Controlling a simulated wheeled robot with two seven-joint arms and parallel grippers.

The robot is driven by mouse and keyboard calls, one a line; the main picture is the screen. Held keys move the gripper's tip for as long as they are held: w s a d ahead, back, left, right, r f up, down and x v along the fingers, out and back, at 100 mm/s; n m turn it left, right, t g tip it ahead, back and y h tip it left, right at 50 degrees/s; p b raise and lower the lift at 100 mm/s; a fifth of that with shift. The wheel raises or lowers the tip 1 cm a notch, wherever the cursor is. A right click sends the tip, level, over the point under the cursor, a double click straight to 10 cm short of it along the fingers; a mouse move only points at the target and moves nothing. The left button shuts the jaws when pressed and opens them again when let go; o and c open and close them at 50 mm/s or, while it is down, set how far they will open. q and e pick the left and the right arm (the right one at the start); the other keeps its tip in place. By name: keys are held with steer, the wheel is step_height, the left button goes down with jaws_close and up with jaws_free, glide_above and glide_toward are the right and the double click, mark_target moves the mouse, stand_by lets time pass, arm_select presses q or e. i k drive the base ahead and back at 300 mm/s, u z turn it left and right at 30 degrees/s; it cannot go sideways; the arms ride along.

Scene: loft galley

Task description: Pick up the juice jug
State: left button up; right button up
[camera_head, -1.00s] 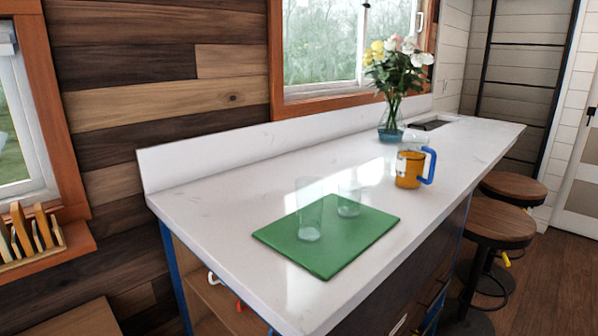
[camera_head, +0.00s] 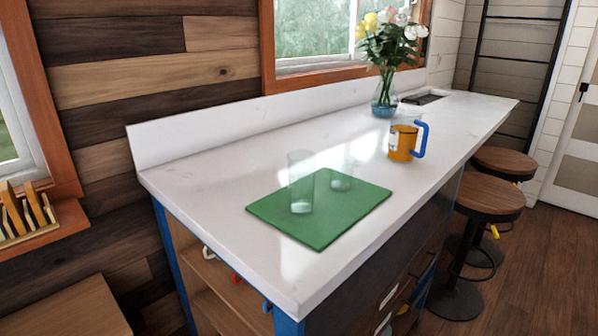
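The juice jug (camera_head: 402,142) stands upright on the white counter, right of its middle. It is clear with orange juice in its lower part and a blue handle (camera_head: 422,138) on its right side. Neither of my grippers is in view. Nothing touches the jug, and only the glassy upper part of it is hard to make out.
A green mat (camera_head: 340,218) on the counter (camera_head: 215,180) bears a tall clear glass (camera_head: 301,182) and a shorter one (camera_head: 342,178). A flower vase (camera_head: 384,98) stands behind the jug. Stools (camera_head: 488,198) stand along the right side. A wooden rack (camera_head: 25,215) is at left.

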mark_target(406, 125)
steer(key=z, duration=2.1)
steer(key=i, duration=2.7)
steer(key=u, duration=3.2)
